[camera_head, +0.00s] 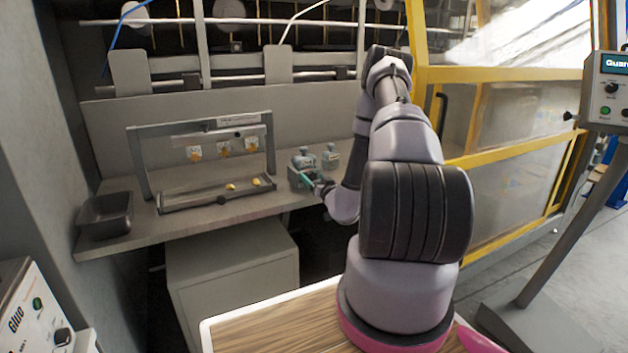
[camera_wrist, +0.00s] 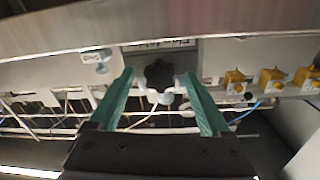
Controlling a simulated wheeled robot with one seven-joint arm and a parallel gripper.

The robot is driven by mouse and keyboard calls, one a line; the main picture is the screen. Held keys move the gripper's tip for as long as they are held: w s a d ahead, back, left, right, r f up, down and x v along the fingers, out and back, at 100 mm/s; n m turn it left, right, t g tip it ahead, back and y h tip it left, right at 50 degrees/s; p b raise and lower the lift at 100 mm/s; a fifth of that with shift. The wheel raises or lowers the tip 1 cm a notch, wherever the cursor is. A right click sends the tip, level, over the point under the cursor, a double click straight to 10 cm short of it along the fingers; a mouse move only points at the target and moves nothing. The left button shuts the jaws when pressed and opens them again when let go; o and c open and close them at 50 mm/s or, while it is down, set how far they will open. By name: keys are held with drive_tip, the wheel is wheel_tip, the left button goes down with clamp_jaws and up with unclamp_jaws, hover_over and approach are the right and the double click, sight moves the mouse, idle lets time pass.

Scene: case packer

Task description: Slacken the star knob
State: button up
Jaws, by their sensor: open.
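The star knob (camera_wrist: 159,75) is black and lobed. In the wrist view it shows between the tips of my gripper (camera_wrist: 157,77). The two teal fingers are apart, one on each side of the knob. I cannot tell whether either finger touches it. In the head view my gripper (camera_head: 304,178) is at the right part of the bench, beside a small grey block. I cannot make out the star knob there; my gripper or the block may hide it.
A grey frame with a rail (camera_head: 215,200) and yellow pieces stands left of my gripper on the bench (camera_head: 110,243). A dark bin (camera_head: 105,214) sits at the far left. A small grey bottle-like thing (camera_head: 330,157) stands behind my gripper. A yellow-framed guard (camera_head: 510,150) is at the right.

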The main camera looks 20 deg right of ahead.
clamp_jaws()
